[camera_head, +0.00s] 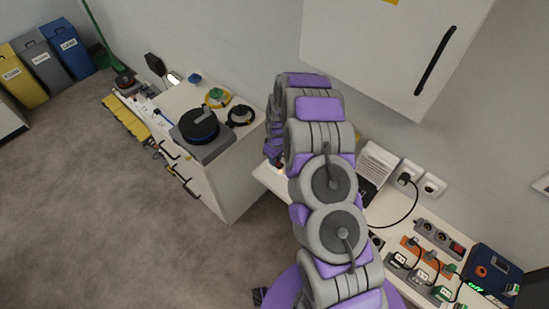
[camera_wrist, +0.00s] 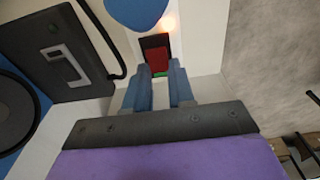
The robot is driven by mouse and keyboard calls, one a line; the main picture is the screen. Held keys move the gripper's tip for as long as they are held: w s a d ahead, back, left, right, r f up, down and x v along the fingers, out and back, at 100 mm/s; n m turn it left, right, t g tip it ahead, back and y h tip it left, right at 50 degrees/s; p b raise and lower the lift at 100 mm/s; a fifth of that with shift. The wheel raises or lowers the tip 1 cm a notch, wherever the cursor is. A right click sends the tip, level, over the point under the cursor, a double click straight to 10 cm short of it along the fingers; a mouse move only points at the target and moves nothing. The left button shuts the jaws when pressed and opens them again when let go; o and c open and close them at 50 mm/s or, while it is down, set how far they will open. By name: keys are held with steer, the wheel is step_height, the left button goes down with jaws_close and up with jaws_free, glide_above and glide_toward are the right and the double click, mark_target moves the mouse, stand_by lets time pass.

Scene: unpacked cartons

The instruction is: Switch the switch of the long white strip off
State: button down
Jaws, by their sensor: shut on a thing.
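In the wrist view a red rocker switch (camera_wrist: 156,60) sits in a black frame on a narrow white body, which appears to be the long white strip (camera_wrist: 190,25). A small green patch shows at the switch's lower edge. My gripper (camera_wrist: 164,78) has its blue fingers at that lower edge, one on each side, shut on the switch; the exact contact is hard to see. An orange glow lights the strip beside the switch. In the head view my arm covers most of this spot, and a small red and glowing bit shows left of it.
A black device with a grey switch (camera_wrist: 65,65) and a blue round thing (camera_wrist: 135,10) are close to my gripper.

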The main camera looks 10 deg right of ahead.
steer(key=shift+s+d+f+t+y+b, duration=0.1)
steer(key=shift+s+f+t+y+b, duration=0.1)
steer(key=shift+t+y+b, duration=0.4)
steer(key=shift+r+b, duration=0.25)
steer(key=shift+b, duration=0.3)
steer(key=c, duration=1)
jaws_free()
steer(key=shift+d, duration=0.1)
steer(key=shift+o, duration=0.2)
steer(key=shift+r, duration=0.1)
steer(key=p+v, duration=0.2)
steer(key=v, duration=1.5)
steer(key=shift+s, duration=0.35)
steer(key=shift+r, duration=0.1)
